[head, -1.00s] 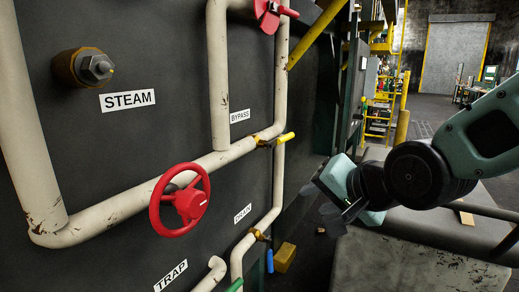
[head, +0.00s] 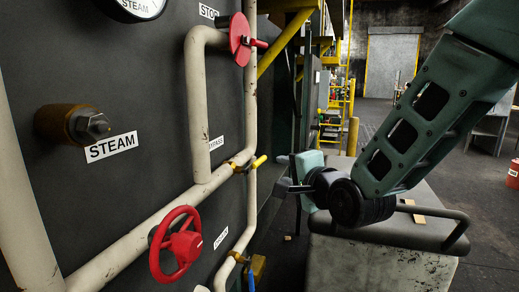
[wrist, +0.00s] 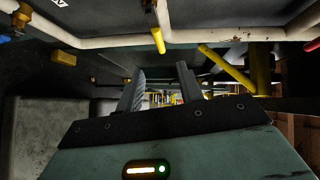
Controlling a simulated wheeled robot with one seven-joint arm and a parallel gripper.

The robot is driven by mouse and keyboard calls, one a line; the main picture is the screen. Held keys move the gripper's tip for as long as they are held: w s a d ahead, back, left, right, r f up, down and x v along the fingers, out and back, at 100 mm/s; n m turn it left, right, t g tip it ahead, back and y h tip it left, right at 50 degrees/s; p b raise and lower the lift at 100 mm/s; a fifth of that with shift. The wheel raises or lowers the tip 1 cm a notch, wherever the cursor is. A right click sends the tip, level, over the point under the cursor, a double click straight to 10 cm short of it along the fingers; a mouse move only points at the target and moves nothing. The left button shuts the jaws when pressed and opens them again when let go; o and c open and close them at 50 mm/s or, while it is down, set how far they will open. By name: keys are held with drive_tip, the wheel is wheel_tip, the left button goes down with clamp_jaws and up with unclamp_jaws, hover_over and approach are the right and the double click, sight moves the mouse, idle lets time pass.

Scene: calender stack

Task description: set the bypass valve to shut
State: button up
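The BYPASS label (head: 216,143) is on the dark panel, beside a pale vertical pipe. Just below and right of it, a small valve with a yellow lever handle (head: 258,162) sits by the pipe junction. The lever sticks out to the right and slightly up in the head view. In the wrist view, the yellow lever (wrist: 158,40) is above the fingers, near the top. My gripper (head: 284,175) is right of the lever with a small gap, not touching it. Its two fingers (wrist: 159,88) are apart and nothing shows between them.
A red handwheel (head: 176,244) is at lower left and another red wheel (head: 241,40) is above. A yellow diagonal brace (head: 285,42) is beyond the pipes.

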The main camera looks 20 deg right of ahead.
sight(262, 162)
drive_tip(key=p+x, duration=0.3)
drive_tip(key=x, duration=1.1)
drive_tip(key=shift+w+a, duration=0.1)
drive_tip(key=shift+w, duration=0.15)
clamp_jaws()
